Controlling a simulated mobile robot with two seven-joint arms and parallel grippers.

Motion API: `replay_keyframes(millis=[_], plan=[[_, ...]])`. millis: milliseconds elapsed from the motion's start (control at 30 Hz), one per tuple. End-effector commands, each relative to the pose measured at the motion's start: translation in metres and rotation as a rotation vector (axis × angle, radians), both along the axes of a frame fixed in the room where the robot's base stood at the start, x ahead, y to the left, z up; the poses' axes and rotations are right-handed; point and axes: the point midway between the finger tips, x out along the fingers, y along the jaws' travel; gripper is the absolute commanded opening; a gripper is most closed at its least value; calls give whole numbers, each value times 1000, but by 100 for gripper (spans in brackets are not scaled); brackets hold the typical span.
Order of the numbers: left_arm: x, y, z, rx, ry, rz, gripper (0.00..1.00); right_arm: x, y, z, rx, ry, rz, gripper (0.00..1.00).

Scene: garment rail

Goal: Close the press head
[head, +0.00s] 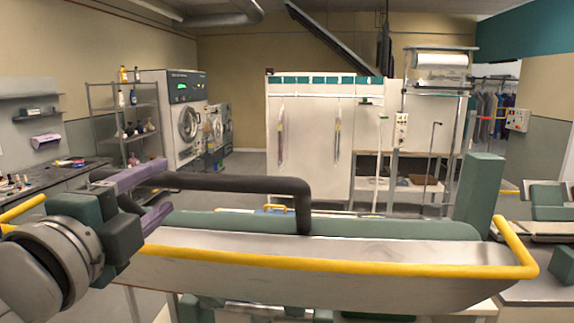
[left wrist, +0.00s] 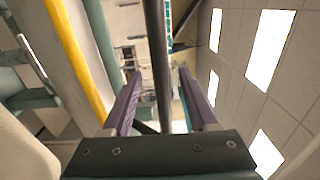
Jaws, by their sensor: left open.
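The press head (head: 330,262) is a long, boat-shaped grey metal piece with a green top, in the front middle of the head view. A yellow rail (head: 350,264) runs along its near side and bends round at the right end. A dark bent handle bar (head: 235,183) rises from its top and reaches left. My left gripper (head: 167,185) is open, its purple fingers on either side of the bar. In the left wrist view the bar (left wrist: 155,45) runs between the open fingers (left wrist: 159,75); I cannot tell whether they touch it. My right gripper is not in view.
Green and grey machine parts (head: 265,312) show below the press head. A green upright block (head: 480,195) stands at its right end. A counter (head: 60,178) with small items is at the left. A shelf rack (head: 125,120) and a white cabinet (head: 310,140) stand further back.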

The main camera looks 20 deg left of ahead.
Motion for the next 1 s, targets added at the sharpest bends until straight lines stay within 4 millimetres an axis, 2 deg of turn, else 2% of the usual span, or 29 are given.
replay_keyframes(millis=[33,200,400,600,833,1000], plan=[[9,3,5,-1,-2,2,59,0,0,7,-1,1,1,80],[39,10,4,-4,-1,2,59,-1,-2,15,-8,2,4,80],[63,15,2,-5,0,2,59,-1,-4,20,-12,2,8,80],[72,17,1,-6,0,1,59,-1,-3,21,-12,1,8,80],[72,18,1,-6,0,1,59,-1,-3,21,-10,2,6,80],[72,18,1,-5,0,1,41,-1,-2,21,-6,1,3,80]])
